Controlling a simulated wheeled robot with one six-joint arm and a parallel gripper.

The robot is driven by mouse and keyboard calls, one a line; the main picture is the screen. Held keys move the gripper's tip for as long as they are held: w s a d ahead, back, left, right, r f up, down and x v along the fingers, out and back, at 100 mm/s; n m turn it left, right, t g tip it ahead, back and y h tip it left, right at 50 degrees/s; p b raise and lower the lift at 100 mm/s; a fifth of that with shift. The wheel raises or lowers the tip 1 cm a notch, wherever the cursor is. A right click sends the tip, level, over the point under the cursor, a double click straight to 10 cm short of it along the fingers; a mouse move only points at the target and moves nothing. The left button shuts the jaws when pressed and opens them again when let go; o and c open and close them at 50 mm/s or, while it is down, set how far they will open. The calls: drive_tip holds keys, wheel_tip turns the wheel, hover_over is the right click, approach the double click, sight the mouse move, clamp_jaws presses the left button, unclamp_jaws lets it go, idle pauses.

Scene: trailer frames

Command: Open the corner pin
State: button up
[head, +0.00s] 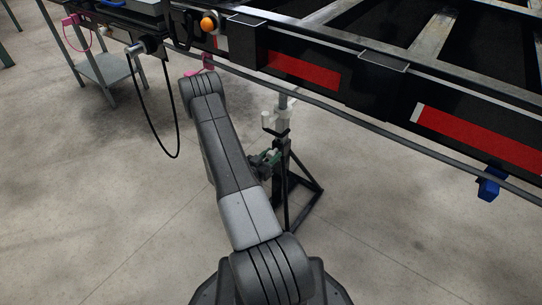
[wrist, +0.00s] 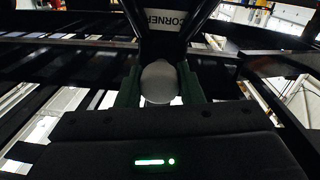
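In the wrist view my gripper (wrist: 160,88) has dark green fingers on both sides of a round, pale grey knob (wrist: 160,82). The fingers meet the knob's two edges with no gap that I can see, so they look shut on it. A black plate behind the knob carries a white label reading CORNER (wrist: 168,19). The knob's shaft and the pin itself are hidden behind the knob.
An orange ball-shaped part (head: 208,24) sits on the frame's edge near a hanging black cable (head: 170,125). A black stand (head: 312,190) with a triangular base stands beside my arm. A blue part (head: 490,183) hangs under the frame at right. A metal table (head: 105,72) is at left.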

sight(270, 157)
clamp_jaws()
drive_tip(key=shift+b+v, duration=0.3)
drive_tip(key=shift+v, duration=1.75)
drive_tip(key=shift+d, duration=0.15)
drive_tip(key=o, duration=0.7)
unclamp_jaws()
drive_tip(key=p+v, duration=0.2)
drive_tip(key=v, duration=1.2)
drive_tip(key=shift+p, duration=0.4)
drive_tip(key=shift+w+d, duration=0.1)
